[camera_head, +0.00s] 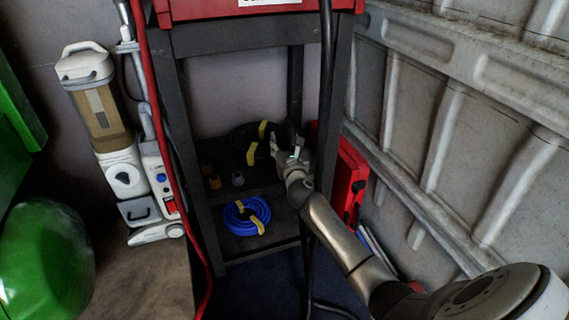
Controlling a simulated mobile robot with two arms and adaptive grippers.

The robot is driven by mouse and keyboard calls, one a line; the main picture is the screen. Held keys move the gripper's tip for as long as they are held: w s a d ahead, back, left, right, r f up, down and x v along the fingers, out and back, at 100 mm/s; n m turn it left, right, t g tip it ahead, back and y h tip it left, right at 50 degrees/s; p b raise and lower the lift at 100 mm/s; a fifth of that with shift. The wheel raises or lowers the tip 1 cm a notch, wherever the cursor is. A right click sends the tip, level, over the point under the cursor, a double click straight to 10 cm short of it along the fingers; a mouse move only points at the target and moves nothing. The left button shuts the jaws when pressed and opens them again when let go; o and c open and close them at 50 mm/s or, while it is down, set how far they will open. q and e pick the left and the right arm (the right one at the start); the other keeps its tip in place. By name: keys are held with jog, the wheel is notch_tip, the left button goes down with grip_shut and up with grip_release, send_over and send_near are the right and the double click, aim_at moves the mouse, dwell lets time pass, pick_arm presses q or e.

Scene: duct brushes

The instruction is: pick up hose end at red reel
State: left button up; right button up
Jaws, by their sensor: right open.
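My right gripper (287,147) is open, in front of the dark stand's shelf and close to the right of a coiled black hose or cable with yellow ties (252,152). I cannot tell whether it touches the coil. A red unit (210,10) sits on top of the stand, cut off by the top edge; I cannot tell whether it is the reel. A black hose (327,45) hangs down near the stand's right leg. A red hose (165,120) runs down its left side. Which one has the hose end is unclear. My left gripper is not in view.
A blue coil with yellow ties (233,222) and small yellow and grey fittings (238,179) lie on the shelf. A red case (347,178) stands to the right. An upright vacuum (105,120) and green objects (45,260) are at left. A ribbed wall bounds the right.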

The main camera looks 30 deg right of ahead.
grip_shut()
dwell(0.5)
